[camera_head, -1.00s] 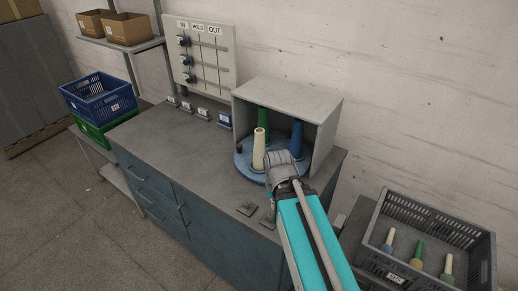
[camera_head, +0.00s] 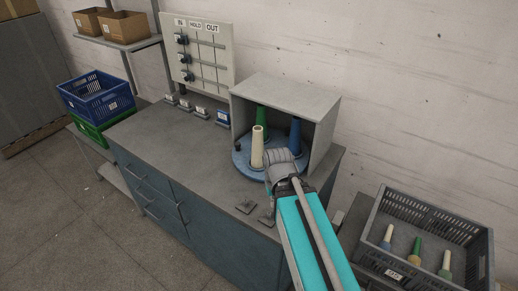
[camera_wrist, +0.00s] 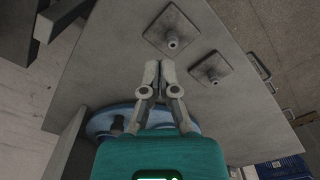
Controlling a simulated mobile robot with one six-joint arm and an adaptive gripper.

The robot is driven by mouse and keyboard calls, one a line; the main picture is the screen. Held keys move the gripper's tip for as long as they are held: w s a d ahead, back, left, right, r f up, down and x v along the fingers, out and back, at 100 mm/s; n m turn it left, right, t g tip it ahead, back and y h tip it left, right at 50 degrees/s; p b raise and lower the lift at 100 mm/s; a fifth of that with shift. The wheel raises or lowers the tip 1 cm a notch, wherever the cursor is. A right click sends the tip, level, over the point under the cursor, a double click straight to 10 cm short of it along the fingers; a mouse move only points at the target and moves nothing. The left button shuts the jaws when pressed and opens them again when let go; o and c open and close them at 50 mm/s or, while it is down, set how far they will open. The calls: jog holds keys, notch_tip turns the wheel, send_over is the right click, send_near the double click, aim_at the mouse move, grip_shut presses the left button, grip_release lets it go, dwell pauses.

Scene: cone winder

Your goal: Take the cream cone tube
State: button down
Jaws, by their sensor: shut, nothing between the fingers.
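The cream cone tube (camera_head: 257,147) stands upright at the front left of a round blue turntable (camera_head: 243,168), in the open-fronted grey housing. A green cone tube (camera_head: 262,118) and a blue cone tube (camera_head: 295,137) stand behind it. My gripper's wrist is just right of the cream tube in the head view, covering part of the turntable. In the wrist view my gripper (camera_wrist: 153,72) is shut and empty, its fingertips together over the grey bench top. The turntable's rim (camera_wrist: 103,118) shows behind the fingers there; I cannot make out the cream tube in that view.
The grey housing (camera_head: 288,97) has walls and a roof around the turntable. Two small plates with pegs (camera_head: 245,207) lie on the bench (camera_head: 170,148) in front. A grey crate (camera_head: 455,215) at right holds several cones.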

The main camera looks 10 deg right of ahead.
jog(key=c, duration=1.1)
grip_release()
jog(key=shift+o, duration=1.2)
jog(key=shift+w+r, duration=0.25)
jog(key=o, duration=0.9)
jog(key=w+r+m+p, duration=0.1)
jog(key=w+r+p, duration=0.1)
jog(key=w+r+m+p, duration=0.1)
jog(key=w+m+p, duration=0.1)
jog(key=shift+w+r+m, duration=0.2)
jog(key=shift+r+m, duration=0.1)
jog(key=shift+r, duration=0.05)
jog(key=shift+c, duration=0.2)
jog(key=w+r+m+p, duration=0.5)
jog(key=w+m, duration=0.1)
jog(key=w, duration=0.1)
jog(key=w+r+m+p, duration=0.5)
jog(key=w+m, duration=0.1)
jog(key=w, duration=0.1)
jog(key=w+r+m+p, duration=0.6)
jog(key=w, duration=0.1)
jog(key=shift+a, duration=0.2)
jog(key=shift+w+r+m, duration=0.2)
jog(key=shift+w+m, duration=0.05)
jog(key=shift+m, duration=0.15)
jog(key=shift+f, duration=0.15)
